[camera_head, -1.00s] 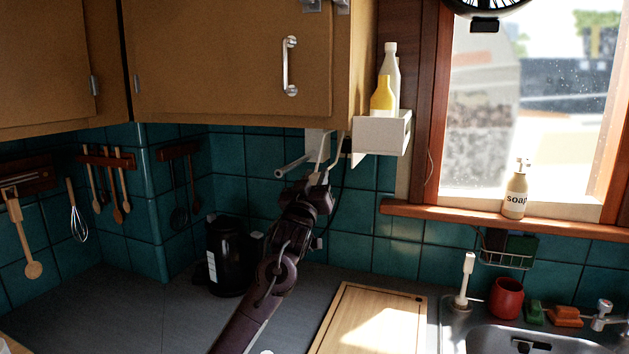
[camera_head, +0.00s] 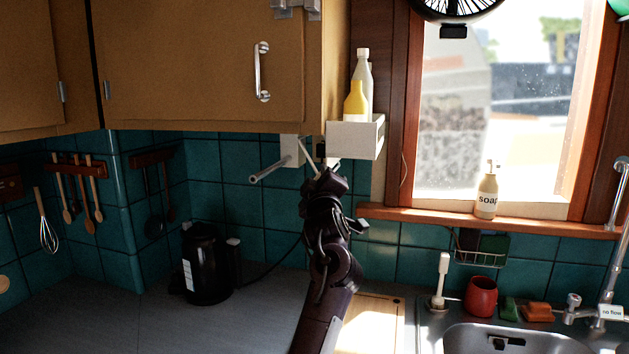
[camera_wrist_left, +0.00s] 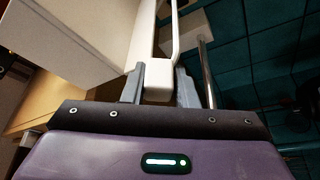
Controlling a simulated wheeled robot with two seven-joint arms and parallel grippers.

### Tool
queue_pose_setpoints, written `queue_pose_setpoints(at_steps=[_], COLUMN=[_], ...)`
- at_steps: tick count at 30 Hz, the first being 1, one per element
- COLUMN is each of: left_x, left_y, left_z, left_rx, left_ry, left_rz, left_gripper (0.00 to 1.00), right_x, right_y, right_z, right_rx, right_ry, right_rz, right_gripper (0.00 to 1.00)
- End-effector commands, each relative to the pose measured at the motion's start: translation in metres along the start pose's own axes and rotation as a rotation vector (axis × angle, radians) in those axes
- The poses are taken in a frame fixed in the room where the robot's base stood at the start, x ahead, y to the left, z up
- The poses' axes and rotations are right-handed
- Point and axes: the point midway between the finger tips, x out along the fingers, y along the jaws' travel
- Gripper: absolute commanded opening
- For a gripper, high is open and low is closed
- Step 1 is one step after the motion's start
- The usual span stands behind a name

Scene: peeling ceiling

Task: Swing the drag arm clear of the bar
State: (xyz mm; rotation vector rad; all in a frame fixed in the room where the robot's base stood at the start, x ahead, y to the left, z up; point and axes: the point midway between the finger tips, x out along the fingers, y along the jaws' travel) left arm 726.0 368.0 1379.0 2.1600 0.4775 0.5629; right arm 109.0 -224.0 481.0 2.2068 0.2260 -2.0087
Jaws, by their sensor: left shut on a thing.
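The drag arm is a thin white arm (camera_head: 309,159) hanging from a white mount (camera_head: 292,151) under the wall cabinet. The bar (camera_head: 268,173), a grey rod, sticks out from that mount toward the left and front. My left gripper (camera_head: 326,172) is to the right of the bar, its fingertips small and dark here. In the left wrist view the gripper (camera_wrist_left: 158,82) is shut on the white end block of the drag arm (camera_wrist_left: 158,76). The bar (camera_wrist_left: 207,72) runs along the right there, apart from the block. My right gripper is out of view.
A white box shelf (camera_head: 350,140) with two bottles is close above my gripper, on the right. The cabinet (camera_head: 190,70) is overhead. A black kettle (camera_head: 205,265) stands on the counter at left. A cutting board (camera_head: 375,325) and sink (camera_head: 500,338) are at right.

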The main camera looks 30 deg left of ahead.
Motion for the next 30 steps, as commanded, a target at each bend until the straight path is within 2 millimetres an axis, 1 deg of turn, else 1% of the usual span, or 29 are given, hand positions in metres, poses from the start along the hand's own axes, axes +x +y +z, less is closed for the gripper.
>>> queue_pose_setpoints(at_steps=[3,18,19,23,30], left_x=[-0.0006,-0.0006,-0.0006,-0.0006,-0.0006], left_y=[0.0047,0.0076,0.0077,0.0072,0.0059], left_z=[0.0012,0.0004,0.0003,0.0004,0.0008], left_rx=[-0.028,-0.046,-0.046,-0.045,-0.042], left_ry=[-0.001,0.0,0.0,0.001,0.0], left_rz=[-0.007,-0.011,-0.011,-0.012,-0.014], left_gripper=[0.0,0.0,0.28,0.45,0.45], right_x=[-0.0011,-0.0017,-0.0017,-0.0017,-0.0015], right_y=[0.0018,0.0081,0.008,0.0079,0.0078], right_z=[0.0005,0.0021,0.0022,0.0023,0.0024], right_rx=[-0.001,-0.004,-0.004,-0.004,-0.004], right_ry=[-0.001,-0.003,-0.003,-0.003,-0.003], right_rz=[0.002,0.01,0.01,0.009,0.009], right_gripper=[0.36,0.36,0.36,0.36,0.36])
